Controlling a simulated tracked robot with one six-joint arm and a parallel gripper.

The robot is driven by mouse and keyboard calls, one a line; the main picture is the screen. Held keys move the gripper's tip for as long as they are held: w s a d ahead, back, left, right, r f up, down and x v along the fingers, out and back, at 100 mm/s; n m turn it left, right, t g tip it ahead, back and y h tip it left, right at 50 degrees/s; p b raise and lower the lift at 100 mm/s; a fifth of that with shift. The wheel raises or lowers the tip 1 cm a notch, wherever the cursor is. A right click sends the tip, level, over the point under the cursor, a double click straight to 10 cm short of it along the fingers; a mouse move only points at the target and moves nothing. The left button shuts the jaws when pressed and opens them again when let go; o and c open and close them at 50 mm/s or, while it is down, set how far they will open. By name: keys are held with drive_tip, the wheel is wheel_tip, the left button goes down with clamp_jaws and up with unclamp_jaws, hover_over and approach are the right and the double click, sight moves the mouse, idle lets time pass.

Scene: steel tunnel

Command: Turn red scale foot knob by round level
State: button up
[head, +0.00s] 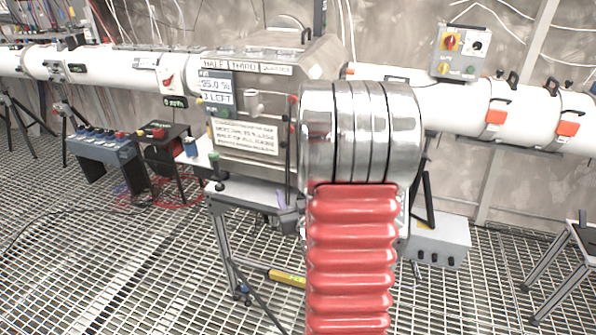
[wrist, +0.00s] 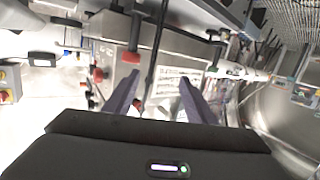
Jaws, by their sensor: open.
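My gripper (wrist: 161,80) shows in the wrist view as two purple fingers, spread apart with nothing between them. A red knob (wrist: 130,57) sits beyond the left fingertip, and a second red knob (wrist: 98,75) is further left. I cannot tell for sure which is the scale foot knob. A green knob (wrist: 213,70) is right of the fingers; a green knob also shows in the head view (head: 215,157). In the head view my gripper (head: 288,212) is mostly hidden behind my red-sleeved arm. I cannot make out the round level.
A steel cabinet with a display (head: 215,86) and a printed sign (head: 245,135) stands ahead, partly behind my arm. A white pipe (head: 110,68) runs across the back. A blue box with buttons (head: 103,147) stands left. The grating floor is open at front left.

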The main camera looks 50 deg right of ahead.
drive_tip(key=s+d+f+m+t+h, duration=0.1)
drive_tip(key=s+d+h, duration=0.1)
drive_tip(key=s+d, duration=0.1)
drive_tip(key=shift+s+d+f, duration=0.35)
drive_tip(key=shift+s, duration=0.45)
drive_tip(key=shift+w+d, duration=0.1)
